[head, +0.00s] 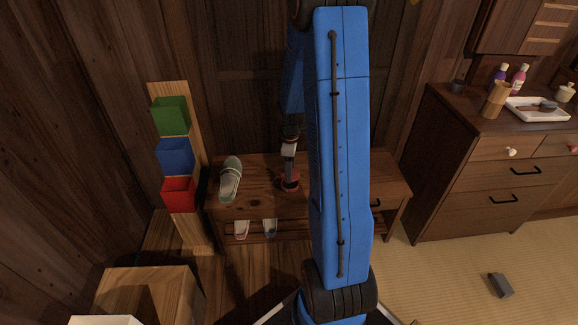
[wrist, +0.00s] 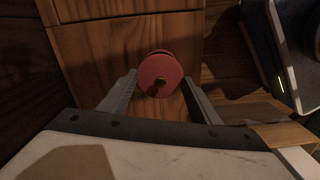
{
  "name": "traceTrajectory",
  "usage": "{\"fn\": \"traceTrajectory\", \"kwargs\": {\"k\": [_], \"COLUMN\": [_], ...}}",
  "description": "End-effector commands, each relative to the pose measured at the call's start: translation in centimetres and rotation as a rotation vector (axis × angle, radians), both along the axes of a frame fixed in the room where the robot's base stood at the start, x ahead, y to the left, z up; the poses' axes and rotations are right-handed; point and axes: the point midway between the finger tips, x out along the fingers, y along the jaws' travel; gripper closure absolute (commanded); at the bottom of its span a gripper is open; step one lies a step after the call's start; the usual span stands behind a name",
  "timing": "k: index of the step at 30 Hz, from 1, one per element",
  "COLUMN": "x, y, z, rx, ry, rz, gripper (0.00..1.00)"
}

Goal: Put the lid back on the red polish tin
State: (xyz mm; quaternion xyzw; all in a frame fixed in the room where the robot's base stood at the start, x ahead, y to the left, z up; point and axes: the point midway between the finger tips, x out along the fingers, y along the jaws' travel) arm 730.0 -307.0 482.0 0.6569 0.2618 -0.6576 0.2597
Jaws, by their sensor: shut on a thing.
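My gripper (head: 289,160) points down over the low wooden bench, left of my blue arm. In the wrist view its two fingers (wrist: 159,80) are closed on the sides of a round red lid (wrist: 152,88), which has a small dark and orange mark at its middle. Another red rounded edge shows just behind the lid, and looks like the red polish tin (wrist: 158,53). In the head view the red tin and lid (head: 290,184) show as one small dark red shape under my gripper. I cannot tell whether lid and tin touch.
A green-and-white shoe (head: 230,180) stands on the bench (head: 258,172) to the left. Slippers (head: 241,229) lie on the shelf below. Green, blue and red bins (head: 178,193) stand at left. A drawer cabinet (head: 470,190) stands at right. A grey block (head: 500,285) lies on the tatami.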

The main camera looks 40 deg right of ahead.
Motion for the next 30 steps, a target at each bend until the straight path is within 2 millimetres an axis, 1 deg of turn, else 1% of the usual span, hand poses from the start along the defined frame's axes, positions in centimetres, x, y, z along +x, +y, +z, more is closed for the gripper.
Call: {"fn": "traceTrajectory", "kwargs": {"k": [6, 13, 19, 30], "x": [-0.1, 0.0, 0.0, 0.0], "y": [0.0, 0.0, 0.0, 0.0], "z": [-1.8, -3.2, -3.7, -3.8], "rx": [0.001, 0.001, 0.0, 0.0], "ry": [0.002, 0.002, 0.0, 0.0], "rz": [0.0, 0.0, 0.0, 0.0], "gripper": [0.64, 0.64, 0.64, 0.64]}}
